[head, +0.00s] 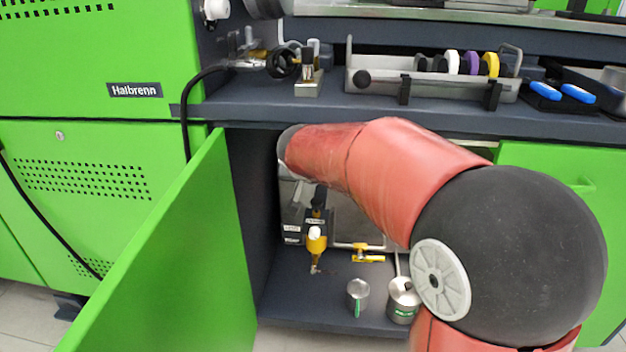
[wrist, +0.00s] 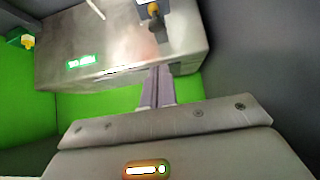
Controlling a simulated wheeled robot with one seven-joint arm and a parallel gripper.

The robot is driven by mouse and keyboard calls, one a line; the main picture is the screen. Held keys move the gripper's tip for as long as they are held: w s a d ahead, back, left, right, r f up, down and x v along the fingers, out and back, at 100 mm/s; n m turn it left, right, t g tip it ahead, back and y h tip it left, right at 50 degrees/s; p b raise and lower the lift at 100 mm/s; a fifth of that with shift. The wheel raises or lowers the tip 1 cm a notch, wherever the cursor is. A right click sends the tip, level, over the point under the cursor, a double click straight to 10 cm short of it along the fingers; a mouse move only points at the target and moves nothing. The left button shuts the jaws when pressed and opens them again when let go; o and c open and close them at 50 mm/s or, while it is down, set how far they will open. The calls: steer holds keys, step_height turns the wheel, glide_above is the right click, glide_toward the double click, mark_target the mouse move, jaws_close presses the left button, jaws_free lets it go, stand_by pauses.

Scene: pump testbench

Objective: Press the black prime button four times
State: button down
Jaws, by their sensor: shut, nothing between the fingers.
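My gripper (wrist: 158,72) is shut and empty in the wrist view, its fingers pointing at a metal tank (wrist: 115,38) with a green label. A small dark part (wrist: 157,28) sits below a yellow piece at the top of that view, beyond the fingertips. I cannot tell if it is the black prime button or whether anything touches it. In the head view a black upright part (head: 320,195) stands above a yellow pump fitting (head: 316,243) inside the open cabinet. My red arm reaches into the cabinet's upper part there, and my gripper cannot be made out.
The open green door (head: 165,260) bounds the cabinet on the left. The worktop (head: 270,108) above holds a metal rack (head: 430,84) and blue-topped items.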

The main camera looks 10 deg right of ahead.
steer(key=s+d+r+n+g+p, duration=0.1)
steer(key=s+d+r+p, duration=0.15)
steer(key=s, duration=0.55)
steer(key=s+d+r+g+p, duration=0.1)
steer(key=s+r+p, duration=0.15)
steer(key=s, duration=0.55)
steer(key=s+f+n+g+y+p, duration=0.1)
steer(key=s+f+n+y+p, duration=0.1)
steer(key=s, duration=1.3)
steer(key=shift+s+a+n+y, duration=0.3)
steer(key=shift+s+a+y, duration=0.05)
steer(key=shift+a+y, duration=0.05)
